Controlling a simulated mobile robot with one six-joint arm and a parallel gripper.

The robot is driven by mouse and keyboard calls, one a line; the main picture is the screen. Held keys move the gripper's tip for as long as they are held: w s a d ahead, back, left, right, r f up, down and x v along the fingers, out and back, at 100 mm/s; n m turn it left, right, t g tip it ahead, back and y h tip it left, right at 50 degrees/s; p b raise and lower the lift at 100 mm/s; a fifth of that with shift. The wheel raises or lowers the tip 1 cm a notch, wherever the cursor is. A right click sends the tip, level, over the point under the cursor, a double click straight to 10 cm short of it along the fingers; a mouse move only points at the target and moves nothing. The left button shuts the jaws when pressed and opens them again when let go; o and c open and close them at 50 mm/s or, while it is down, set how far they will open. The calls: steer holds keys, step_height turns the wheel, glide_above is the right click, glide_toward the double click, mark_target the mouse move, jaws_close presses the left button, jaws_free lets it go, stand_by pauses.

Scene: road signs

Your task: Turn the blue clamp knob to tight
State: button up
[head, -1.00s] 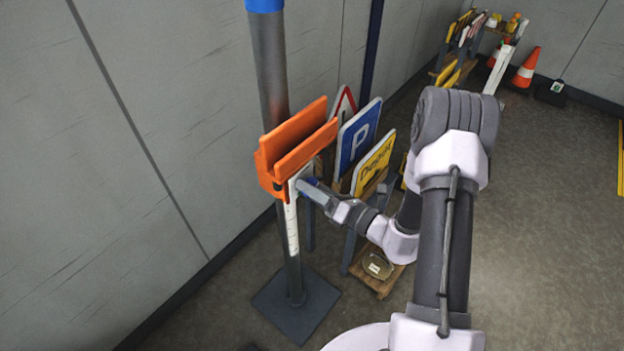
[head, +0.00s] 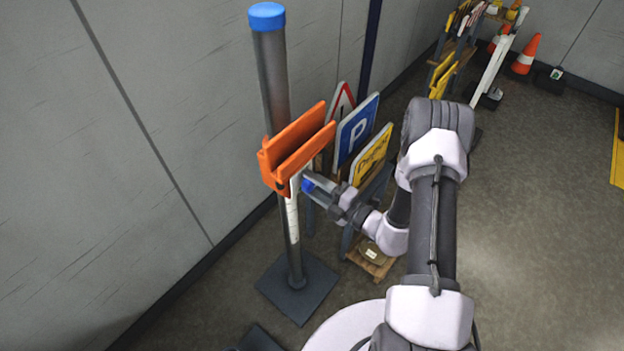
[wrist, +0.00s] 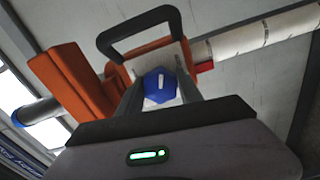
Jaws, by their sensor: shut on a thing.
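The blue clamp knob (head: 307,186) sits on the right side of the orange clamp (head: 303,155), which is fixed on a grey upright post (head: 273,85) with a blue cap. My gripper (head: 314,188) reaches in from the right and is shut on the knob. In the wrist view the knob (wrist: 158,88) lies between my two fingers (wrist: 161,92), with a white line on its face running nearly up and down in the picture. A red mark (wrist: 205,67) lies to its right, beside a white strip with dark ticks (wrist: 265,33). The knob's sides are partly hidden by the fingers.
A rack with a blue parking sign (head: 356,132), a yellow sign (head: 371,156) and a red-edged triangle sign (head: 342,103) stands close behind my gripper. The post's base plate (head: 300,290) is on the floor. Traffic cones (head: 526,54) stand far right.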

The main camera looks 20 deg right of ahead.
steer(key=m+p, duration=0.1)
steer(key=m, duration=0.3)
steer(key=shift+r+m+p, duration=0.1)
steer(key=shift+m+p, duration=0.2)
steer(key=m+p, duration=0.1)
steer(key=m, duration=0.3)
steer(key=shift+m, duration=0.3)
steer(key=m+p, duration=0.1)
steer(key=m, duration=0.3)
steer(key=shift+m, duration=2)
steer(key=o, duration=1.4)
steer(key=shift+a, duration=0.1)
